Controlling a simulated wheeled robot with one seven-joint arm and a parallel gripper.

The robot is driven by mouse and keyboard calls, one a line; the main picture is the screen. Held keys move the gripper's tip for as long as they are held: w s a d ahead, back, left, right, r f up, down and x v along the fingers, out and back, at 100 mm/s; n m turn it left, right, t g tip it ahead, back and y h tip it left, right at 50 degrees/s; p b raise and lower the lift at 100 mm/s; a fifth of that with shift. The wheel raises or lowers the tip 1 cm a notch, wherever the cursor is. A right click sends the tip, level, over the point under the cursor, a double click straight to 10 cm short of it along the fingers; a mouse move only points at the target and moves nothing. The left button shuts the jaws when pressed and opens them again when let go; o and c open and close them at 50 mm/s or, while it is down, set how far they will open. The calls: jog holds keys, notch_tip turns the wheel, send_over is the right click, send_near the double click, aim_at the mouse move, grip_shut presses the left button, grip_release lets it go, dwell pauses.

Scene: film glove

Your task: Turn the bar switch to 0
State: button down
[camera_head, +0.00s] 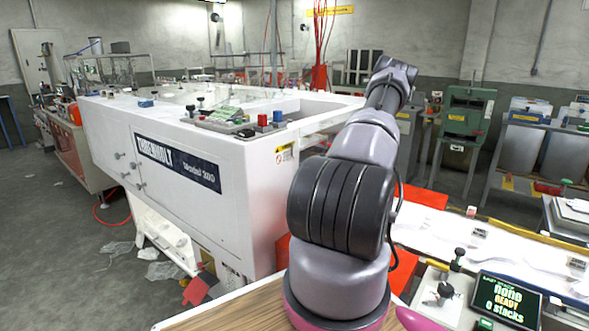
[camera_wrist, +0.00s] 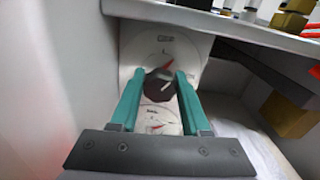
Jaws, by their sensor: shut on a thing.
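In the wrist view, the bar switch (camera_wrist: 158,86) is a dark, faceted knob with a short white line on its face. It sits on a white round-edged dial plate (camera_wrist: 190,48) with a red mark just above the knob. My gripper (camera_wrist: 157,77) has two teal fingers, one on each side of the knob, shut on it. The printed position labels are too small and blurred to read. Between the fingers below the knob, a second white dial area with a red mark shows. In the head view my arm reaches away, and the gripper and switch cannot be made out.
In the wrist view, a dark ledge (camera_wrist: 262,68) and a yellow block (camera_wrist: 284,115) lie to the right. In the head view, a large white machine (camera_head: 265,185) stands left of my arm, and a display screen (camera_head: 505,300) is at lower right.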

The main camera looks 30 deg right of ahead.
jog(key=n, duration=0.7)
dwell(0.6)
jog(key=shift+s, duration=0.1)
jog(key=shift+c, duration=1.9)
grip_release()
jog(key=v, duration=1)
jog(key=shift+s+d, duration=0.2)
jog(key=shift+s, duration=0.1)
jog(key=shift+s, duration=0.15)
